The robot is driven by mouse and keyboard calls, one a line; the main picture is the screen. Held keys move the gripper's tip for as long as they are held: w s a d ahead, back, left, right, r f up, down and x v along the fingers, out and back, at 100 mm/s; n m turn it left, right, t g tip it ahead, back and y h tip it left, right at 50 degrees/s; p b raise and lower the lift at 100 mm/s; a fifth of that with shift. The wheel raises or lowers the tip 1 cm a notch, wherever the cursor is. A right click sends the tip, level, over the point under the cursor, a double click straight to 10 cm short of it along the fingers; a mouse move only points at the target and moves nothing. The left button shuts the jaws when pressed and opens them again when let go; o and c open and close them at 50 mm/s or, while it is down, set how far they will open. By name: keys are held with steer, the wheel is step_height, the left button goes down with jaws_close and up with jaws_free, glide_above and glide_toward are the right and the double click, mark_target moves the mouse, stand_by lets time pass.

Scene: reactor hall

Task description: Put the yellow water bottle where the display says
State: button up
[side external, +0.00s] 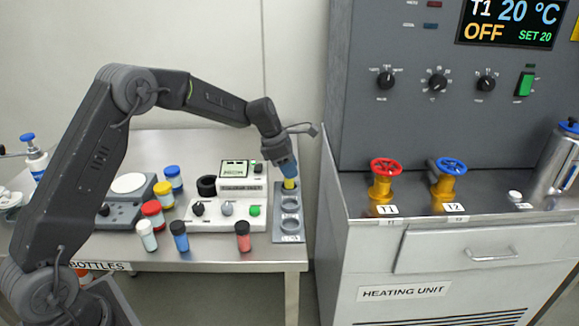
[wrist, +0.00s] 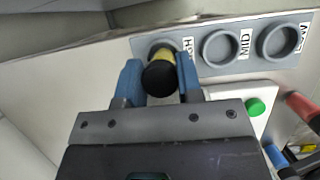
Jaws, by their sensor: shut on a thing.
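My gripper (side external: 288,170) is shut on a yellow bottle (side external: 290,184) at the far end of a grey rack (side external: 279,226). In the wrist view the blue fingers of my gripper (wrist: 160,80) press on both sides of the yellow bottle (wrist: 161,54), whose black end faces the camera. The bottle is over or in the rack's end hole, by a partly hidden label ending in "GH". I cannot tell how deep it sits. The rack (wrist: 267,67) has two empty holes, by "MID" and a label ending in "OW". A small display (side external: 235,169) has text too small to read.
The display's white console (side external: 215,225) stands left of the rack. Several small bottles, including a red one (side external: 243,236) and a blue one (side external: 179,236), stand around it. The heating unit (side external: 420,265) with red and blue valves is to the right, across a gap.

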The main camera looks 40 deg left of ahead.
steer(key=shift+f, duration=0.4)
stand_by(0.3)
steer(key=o, duration=1.6)
steer(key=shift+c, duration=0.2)
steer(key=shift+r, duration=0.1)
steer(key=shift+r, duration=3.4)
